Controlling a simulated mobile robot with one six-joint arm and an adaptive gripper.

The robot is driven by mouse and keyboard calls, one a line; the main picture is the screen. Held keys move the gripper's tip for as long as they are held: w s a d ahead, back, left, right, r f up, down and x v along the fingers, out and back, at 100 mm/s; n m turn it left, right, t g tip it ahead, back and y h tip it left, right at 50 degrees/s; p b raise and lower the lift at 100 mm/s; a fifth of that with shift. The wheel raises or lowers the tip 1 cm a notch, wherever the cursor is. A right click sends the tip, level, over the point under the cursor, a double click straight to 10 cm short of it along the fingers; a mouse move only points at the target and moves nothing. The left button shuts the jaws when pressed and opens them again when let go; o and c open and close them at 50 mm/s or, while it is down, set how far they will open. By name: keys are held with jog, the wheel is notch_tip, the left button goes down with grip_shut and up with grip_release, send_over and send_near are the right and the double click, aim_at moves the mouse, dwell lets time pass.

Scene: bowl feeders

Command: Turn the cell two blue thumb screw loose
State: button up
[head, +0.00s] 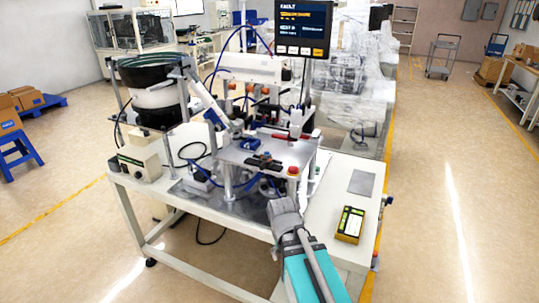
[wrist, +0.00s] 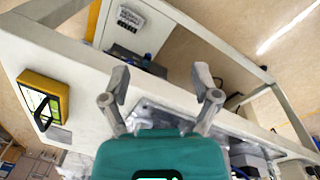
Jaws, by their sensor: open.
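The cell stands on a white bench (head: 335,205), with a raised metal plate (head: 285,153) over a grey base. A small blue part (head: 250,144) sits on the plate; I cannot tell whether it is the thumb screw. My gripper (head: 284,208) is at the bench's front edge, in front of and below the raised plate. In the wrist view my gripper (wrist: 162,80) has its two fingers spread wide with nothing between them. No thumb screw can be made out for certain in either view.
A yellow-framed handheld device (head: 350,224) lies on the bench at right, also in the wrist view (wrist: 43,98). A grey flat plate (head: 361,182) lies behind it. A bowl feeder (head: 155,88) stands at left, a FAULT screen (head: 303,27) above.

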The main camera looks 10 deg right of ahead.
jog(key=w+r+m+h, duration=0.35)
jog(key=w+h, duration=0.25)
jog(key=w, duration=0.3)
jog(key=m+t+h, duration=0.6)
jog(key=m+h, duration=0.4)
send_near(267, 154)
jog(key=v, duration=0.4)
jog(key=shift+d+f+p, duration=0.1)
jog(key=shift+d+p, duration=0.05)
jog(key=shift+p, duration=0.2)
jog(key=shift+w+d, duration=0.1)
jog(key=x, duration=1.3)
jog(key=shift+w+d, duration=0.2)
jog(key=shift+w, duration=0.05)
jog(key=shift+c, duration=0.3)
jog(key=shift+n+t, duration=0.25)
jog(key=shift+t, duration=0.15)
grip_shut()
